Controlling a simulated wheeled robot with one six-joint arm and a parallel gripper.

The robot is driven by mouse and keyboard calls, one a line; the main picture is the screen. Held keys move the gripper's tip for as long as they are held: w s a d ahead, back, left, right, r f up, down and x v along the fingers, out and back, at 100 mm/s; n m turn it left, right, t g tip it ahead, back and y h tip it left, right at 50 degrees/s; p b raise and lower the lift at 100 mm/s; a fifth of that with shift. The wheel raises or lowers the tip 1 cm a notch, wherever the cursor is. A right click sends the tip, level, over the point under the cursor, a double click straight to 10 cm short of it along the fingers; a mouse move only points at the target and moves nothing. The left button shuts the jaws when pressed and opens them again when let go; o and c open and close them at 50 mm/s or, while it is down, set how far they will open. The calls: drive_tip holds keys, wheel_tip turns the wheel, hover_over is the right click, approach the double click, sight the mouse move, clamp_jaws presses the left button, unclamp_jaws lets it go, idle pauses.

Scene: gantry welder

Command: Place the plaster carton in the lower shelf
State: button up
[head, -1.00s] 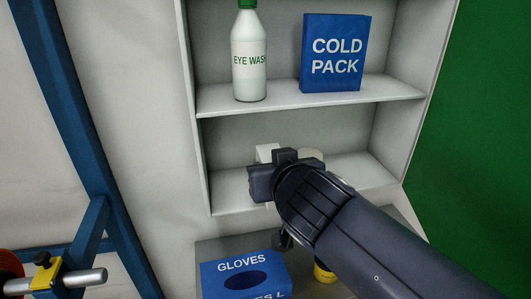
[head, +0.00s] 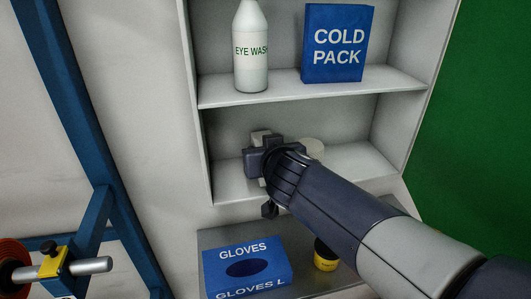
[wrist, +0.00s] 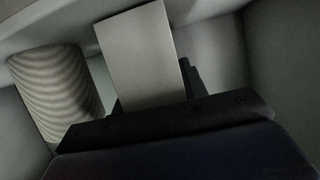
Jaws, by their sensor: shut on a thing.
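The plaster carton is a plain pale box, seen in the wrist view (wrist: 142,55) standing out from between my gripper's dark jaws (wrist: 160,110). In the head view only a small pale part of the carton (head: 260,136) shows behind my gripper (head: 264,152); its base is hidden. My gripper is shut on the carton inside the lower shelf (head: 232,188) of the white cabinet. I cannot tell whether the carton touches the shelf floor.
An eye wash bottle (head: 251,60) and cold pack box (head: 335,45) stand above. A gloves box (head: 246,268) and yellow-black item (head: 326,258) sit below.

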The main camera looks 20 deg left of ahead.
drive_tip(key=shift+f, duration=0.1)
drive_tip(key=o, duration=1)
drive_tip(key=shift+c, duration=0.2)
drive_tip(key=shift+s+d+r, duration=0.1)
drive_tip(key=shift+s+r, duration=0.1)
drive_tip(key=shift+r, duration=0.1)
drive_tip(key=v, duration=1.1)
drive_tip(key=shift+s+d, duration=0.2)
drive_tip(key=shift+s, duration=0.05)
